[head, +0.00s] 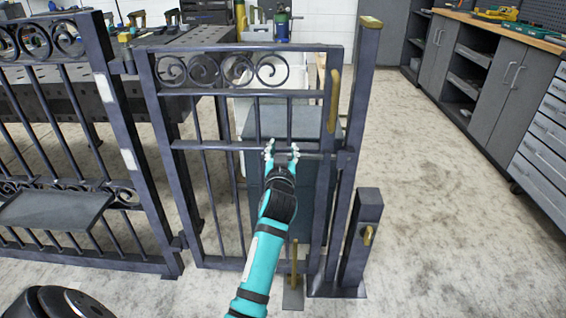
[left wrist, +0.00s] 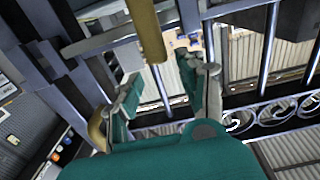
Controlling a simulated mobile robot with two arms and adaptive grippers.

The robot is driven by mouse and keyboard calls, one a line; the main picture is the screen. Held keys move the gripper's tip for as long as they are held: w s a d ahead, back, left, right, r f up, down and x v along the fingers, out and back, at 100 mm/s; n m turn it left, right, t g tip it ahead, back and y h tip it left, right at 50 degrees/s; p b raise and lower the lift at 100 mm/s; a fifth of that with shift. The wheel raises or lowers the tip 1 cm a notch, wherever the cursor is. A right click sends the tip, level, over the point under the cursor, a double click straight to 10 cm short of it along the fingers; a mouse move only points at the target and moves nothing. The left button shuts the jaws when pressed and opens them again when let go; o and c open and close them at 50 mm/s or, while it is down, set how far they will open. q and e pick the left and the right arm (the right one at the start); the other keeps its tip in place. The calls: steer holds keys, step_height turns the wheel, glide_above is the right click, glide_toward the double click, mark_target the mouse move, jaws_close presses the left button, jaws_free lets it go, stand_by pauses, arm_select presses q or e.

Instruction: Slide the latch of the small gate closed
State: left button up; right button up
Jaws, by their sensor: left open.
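The small gate (head: 182,149) is a dark metal frame with upright bars and a row of scrolls. It stands upright beside the tall right post (head: 361,90). A horizontal latch bar (head: 312,155) runs at mid-height toward a bracket on that post; whether it reaches into the bracket cannot be told. My left gripper (head: 282,152) is open at the gate's middle rail, left of the post, its fingers apart. The left wrist view shows the open fingers (left wrist: 170,82) near a brass handle (left wrist: 147,30) and a grey bar (left wrist: 105,36). Contact is unclear. My right gripper is out of view.
A brass handle (head: 333,100) is on the gate's right upright. A short post (head: 362,244) with a brass piece stands at lower right. A fixed fence (head: 52,182) with a shelf is at left. Cabinets (head: 500,85) line the right; the floor (head: 440,200) between is clear.

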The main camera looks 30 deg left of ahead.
arm_select(q)
step_height(320, 180, up, 6)
steer(key=shift+f, duration=0.25)
steer(key=shift+f, duration=0.1)
stand_by(0.4)
